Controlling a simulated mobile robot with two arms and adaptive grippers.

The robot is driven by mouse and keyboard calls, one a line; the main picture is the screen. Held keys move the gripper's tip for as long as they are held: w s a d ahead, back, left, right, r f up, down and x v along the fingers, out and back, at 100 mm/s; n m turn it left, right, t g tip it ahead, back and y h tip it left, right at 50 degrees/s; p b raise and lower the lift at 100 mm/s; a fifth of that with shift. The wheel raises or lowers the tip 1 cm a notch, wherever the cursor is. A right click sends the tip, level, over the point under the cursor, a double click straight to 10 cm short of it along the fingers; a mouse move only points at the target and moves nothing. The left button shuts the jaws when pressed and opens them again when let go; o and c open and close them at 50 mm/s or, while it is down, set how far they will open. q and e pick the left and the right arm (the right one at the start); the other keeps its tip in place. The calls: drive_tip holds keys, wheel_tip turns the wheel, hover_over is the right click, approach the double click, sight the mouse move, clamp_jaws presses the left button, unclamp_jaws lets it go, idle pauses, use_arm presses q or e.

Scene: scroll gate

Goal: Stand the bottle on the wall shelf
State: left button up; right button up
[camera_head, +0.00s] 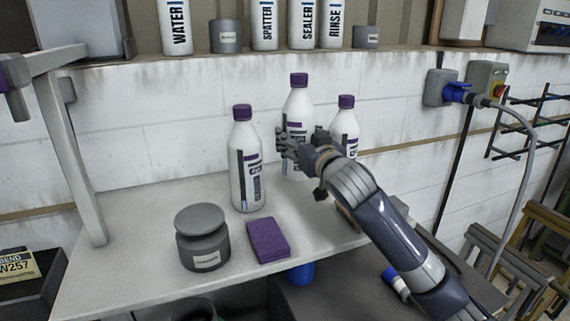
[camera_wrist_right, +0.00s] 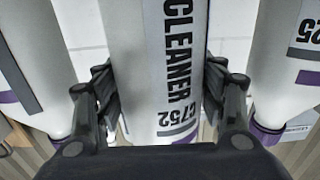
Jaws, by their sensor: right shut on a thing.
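A white bottle with a purple cap (camera_head: 298,97) is in the middle of three similar bottles over the worktable. My right gripper (camera_head: 303,141) is shut around its body from the front. In the right wrist view the same bottle (camera_wrist_right: 160,70), marked CLEANER C752, runs between the two fingers. The gripper hides part of its lower body, and I cannot tell whether its base touches the table. The wall shelf (camera_head: 272,54) runs along the top of the head view with several containers on it. My left gripper is not in view.
White bottles stand left (camera_head: 246,165) and right (camera_head: 345,125) of the held one, close to it. A grey jar (camera_head: 202,245) and a purple sponge (camera_head: 268,240) are on the worktable (camera_head: 130,225).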

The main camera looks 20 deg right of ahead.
drive_tip(key=shift+f, duration=0.45)
drive_tip(key=shift+w+f, duration=0.15)
drive_tip(key=shift+f, duration=0.2)
wheel_tip(320, 180, down, 4)
drive_tip(key=shift+f+p, duration=0.1)
drive_tip(key=shift+p, duration=0.4)
drive_tip(key=shift+w, duration=0.1)
drive_tip(key=o, duration=1.3)
drive_tip(key=shift+f, duration=0.15)
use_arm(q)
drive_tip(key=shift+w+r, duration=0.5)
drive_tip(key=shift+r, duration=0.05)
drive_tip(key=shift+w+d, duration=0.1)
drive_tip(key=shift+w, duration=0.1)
